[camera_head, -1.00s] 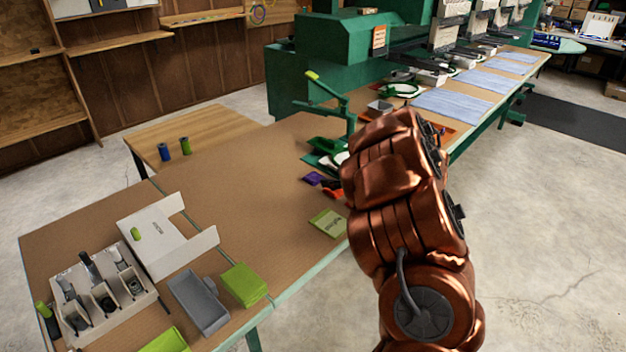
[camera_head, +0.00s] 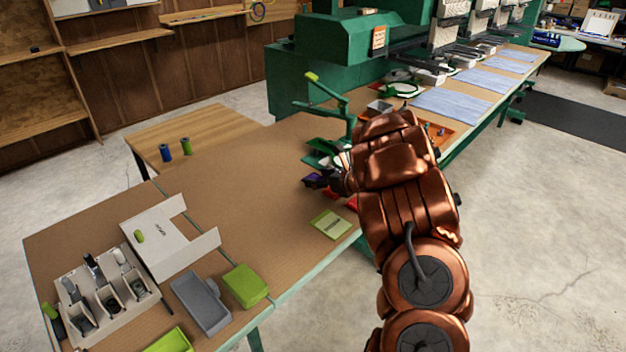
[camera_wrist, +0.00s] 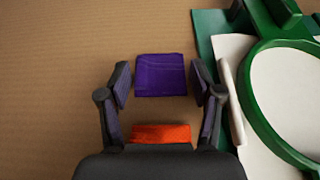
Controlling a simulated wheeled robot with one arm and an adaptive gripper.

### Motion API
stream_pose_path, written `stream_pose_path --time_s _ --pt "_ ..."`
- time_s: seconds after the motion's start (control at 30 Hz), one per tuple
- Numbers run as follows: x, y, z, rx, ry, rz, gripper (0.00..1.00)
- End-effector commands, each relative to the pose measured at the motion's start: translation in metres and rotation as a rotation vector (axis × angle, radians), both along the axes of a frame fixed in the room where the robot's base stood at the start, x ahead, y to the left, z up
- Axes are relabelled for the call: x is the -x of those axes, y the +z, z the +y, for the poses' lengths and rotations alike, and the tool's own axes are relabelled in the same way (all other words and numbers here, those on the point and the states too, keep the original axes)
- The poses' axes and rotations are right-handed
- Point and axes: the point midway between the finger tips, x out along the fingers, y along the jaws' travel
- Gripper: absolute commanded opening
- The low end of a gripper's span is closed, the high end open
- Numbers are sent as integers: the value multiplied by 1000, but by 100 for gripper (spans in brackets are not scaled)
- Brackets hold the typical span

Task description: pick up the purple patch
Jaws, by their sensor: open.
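The purple patch (camera_wrist: 160,75) lies flat on the brown tabletop. In the wrist view it sits between and just beyond the two fingertips of my gripper (camera_wrist: 160,84). In the head view the patch (camera_head: 314,181) is small and partly covered by my gripper (camera_head: 333,183). The fingers are apart, one on each side of the patch, with nothing held. I cannot tell exactly how high the fingertips are above the table.
An orange patch (camera_wrist: 161,133) lies close to the purple one, between my fingers. A green hoop (camera_wrist: 262,95) on a white piece stands right of the gripper. The tabletop left of the patch is clear.

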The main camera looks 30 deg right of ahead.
Motion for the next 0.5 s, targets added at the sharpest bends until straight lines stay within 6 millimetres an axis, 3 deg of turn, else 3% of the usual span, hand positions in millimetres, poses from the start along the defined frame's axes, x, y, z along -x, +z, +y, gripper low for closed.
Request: stream_pose_path --time_s 0.1,0.37,0.5 --pt "0 0 0 0 0 0 64" --pt "0 0 0 0 0 0 40" --pt "0 0 0 0 0 0 39"
